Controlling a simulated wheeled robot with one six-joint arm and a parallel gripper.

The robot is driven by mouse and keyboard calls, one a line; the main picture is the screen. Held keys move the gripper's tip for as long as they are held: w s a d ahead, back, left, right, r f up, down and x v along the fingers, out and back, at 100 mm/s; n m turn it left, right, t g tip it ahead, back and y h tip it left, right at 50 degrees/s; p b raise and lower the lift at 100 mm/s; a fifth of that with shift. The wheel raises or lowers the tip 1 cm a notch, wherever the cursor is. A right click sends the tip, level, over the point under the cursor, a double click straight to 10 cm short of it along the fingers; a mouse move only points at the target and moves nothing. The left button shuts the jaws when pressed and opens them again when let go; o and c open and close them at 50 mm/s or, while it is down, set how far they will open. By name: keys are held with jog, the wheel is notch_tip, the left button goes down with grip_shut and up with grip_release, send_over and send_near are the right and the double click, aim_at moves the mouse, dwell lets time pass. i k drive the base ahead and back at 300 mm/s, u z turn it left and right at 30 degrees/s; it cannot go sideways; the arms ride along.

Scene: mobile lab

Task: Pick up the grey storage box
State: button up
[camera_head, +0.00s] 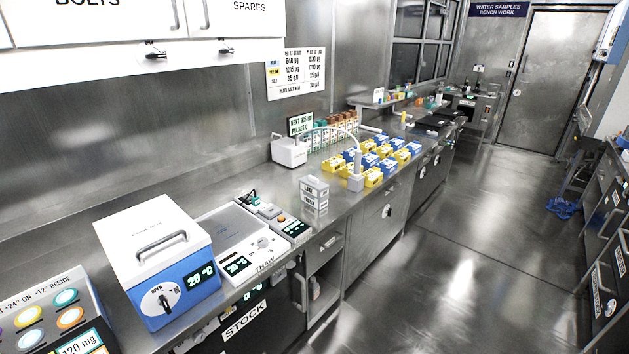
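A small light grey box (314,188) with a handle-like top and white labels on its front stands on the steel bench, near its front edge, in the middle of the head view. It looks like the grey storage box. A second labelled grey shape shows directly below it; I cannot tell whether that is another box or a reflection. My gripper is not in view, and nothing is seen touching the box.
Yellow and blue bins (376,160) stand to its right, beside a white device (289,151) with a curved tube. A control panel (284,222) and a blue-and-white heated box (157,258) are to its left. The floor (450,250) in front is clear.

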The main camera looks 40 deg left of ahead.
aim_at(314, 191)
jog(key=u, duration=0.5)
jog(key=i, duration=1.25)
jog(key=u, duration=2)
jog(key=i, duration=1)
jog(key=u, duration=1)
